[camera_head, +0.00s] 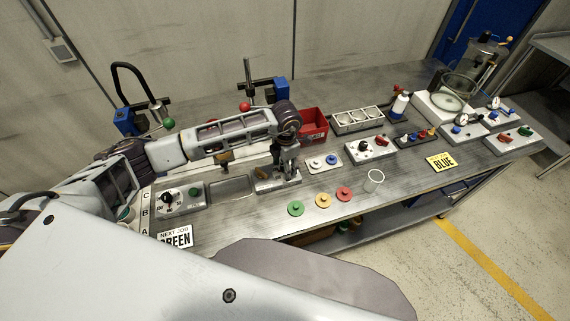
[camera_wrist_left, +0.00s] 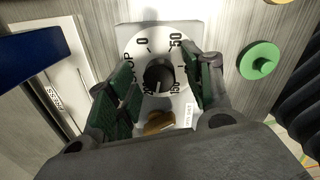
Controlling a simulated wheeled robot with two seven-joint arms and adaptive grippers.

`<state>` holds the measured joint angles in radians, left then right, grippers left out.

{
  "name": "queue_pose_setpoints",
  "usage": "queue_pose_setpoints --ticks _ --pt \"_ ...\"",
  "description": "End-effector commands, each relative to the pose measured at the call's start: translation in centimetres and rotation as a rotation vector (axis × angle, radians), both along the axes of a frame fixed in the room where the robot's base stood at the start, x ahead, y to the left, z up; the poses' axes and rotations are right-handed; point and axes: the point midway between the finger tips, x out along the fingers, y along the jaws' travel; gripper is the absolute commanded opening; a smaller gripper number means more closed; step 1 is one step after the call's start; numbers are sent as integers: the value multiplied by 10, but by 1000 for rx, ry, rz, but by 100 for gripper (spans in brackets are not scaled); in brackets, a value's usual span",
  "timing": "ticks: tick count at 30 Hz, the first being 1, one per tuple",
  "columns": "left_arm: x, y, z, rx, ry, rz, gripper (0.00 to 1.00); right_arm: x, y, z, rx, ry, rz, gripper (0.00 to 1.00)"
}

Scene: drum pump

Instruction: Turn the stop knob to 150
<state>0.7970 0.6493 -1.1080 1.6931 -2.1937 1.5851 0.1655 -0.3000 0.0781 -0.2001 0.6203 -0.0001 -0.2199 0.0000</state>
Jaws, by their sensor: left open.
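The stop knob (camera_wrist_left: 158,76) is black and round, at the middle of a white dial (camera_wrist_left: 146,44) in the left wrist view. The dial carries printed numbers, including 0 and 50, and lettering partly hidden by a finger. The knob's exact setting is hard to read. My left gripper (camera_wrist_left: 163,70) is open, with its green-padded fingers on either side of the knob; whether they touch it is not clear. In the head view my left gripper (camera_head: 286,172) is low over the grey dial box (camera_head: 265,186) and hides the knob. My right gripper is not in view.
A brass part (camera_wrist_left: 157,123) sits just below the knob. A green disc (camera_wrist_left: 260,60) lies beside the box, with yellow (camera_head: 323,200) and red (camera_head: 344,194) discs further right. Another box with a black knob (camera_head: 167,198) stands left. A clear cup (camera_head: 373,181) stands near the front edge.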

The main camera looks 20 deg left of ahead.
Motion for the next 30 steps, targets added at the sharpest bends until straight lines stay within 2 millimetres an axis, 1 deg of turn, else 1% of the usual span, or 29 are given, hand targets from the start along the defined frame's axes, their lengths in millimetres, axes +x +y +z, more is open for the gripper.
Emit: queue_pose_setpoints --ticks 5,6,15,17,24,30 --pt "0 0 0 0 0 0 51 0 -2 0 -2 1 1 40" --pt "0 0 0 0 0 0 49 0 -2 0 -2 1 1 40" --pt "0 0 0 0 0 0 10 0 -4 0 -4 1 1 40" --pt "0 0 0 0 0 0 4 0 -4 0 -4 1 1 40" --pt "0 0 0 0 1 11 4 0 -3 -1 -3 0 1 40" --pt "0 0 -1 -1 1 58 4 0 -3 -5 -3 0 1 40"
